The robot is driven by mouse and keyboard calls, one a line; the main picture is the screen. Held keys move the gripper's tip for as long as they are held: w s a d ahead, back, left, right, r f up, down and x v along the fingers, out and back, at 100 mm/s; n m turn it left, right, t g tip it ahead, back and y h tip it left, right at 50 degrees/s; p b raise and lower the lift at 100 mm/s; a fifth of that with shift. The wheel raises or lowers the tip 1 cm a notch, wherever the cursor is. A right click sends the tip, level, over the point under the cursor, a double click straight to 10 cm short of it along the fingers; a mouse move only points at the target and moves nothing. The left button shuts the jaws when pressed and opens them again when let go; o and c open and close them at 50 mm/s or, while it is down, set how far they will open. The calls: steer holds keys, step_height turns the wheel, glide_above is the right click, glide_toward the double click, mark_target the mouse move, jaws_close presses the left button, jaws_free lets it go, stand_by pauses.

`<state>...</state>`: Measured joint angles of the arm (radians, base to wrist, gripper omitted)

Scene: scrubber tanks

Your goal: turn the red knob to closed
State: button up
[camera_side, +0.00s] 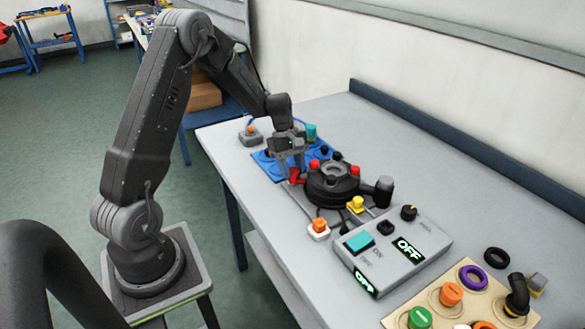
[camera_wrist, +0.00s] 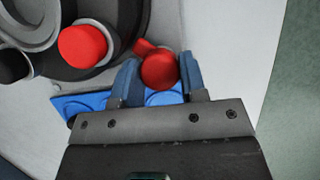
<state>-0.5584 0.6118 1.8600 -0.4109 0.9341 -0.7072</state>
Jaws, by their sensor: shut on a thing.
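A red knob (camera_wrist: 159,70) sits between the two blue-grey fingers of my gripper (camera_wrist: 158,84) in the wrist view, with a short red arm sticking out at its upper left. My gripper is shut on this knob. In the side view my gripper (camera_side: 290,163) points down at the left side of the black round tank unit (camera_side: 332,188), and red of the knob (camera_side: 295,176) shows at the fingertips. The fingers hide part of the knob there. I cannot tell its exact turn angle.
A second red knob (camera_wrist: 82,46) is close by on the tank unit. A blue plate (camera_side: 267,164) lies behind my gripper. A yellow knob (camera_side: 356,203), an orange-topped white knob (camera_side: 318,228) and a grey OFF control box (camera_side: 390,250) are nearer the camera.

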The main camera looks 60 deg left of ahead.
steer(key=o, duration=0.7)
steer(key=shift+c, duration=0.2)
steer(key=v, duration=1.4)
steer(key=shift+d, duration=0.15)
steer(key=s+d+r+m+y, duration=0.25)
steer(key=d+r+m, duration=0.3)
steer(key=d, duration=0.35)
steer(key=s+d+r+m+t+y, duration=0.2)
steer(key=s+d+m+t, duration=0.3)
steer(key=s+d+m, duration=0.7)
steer(key=s+d, duration=0.2)
steer(key=s, duration=0.3)
steer(key=shift+t, duration=0.3)
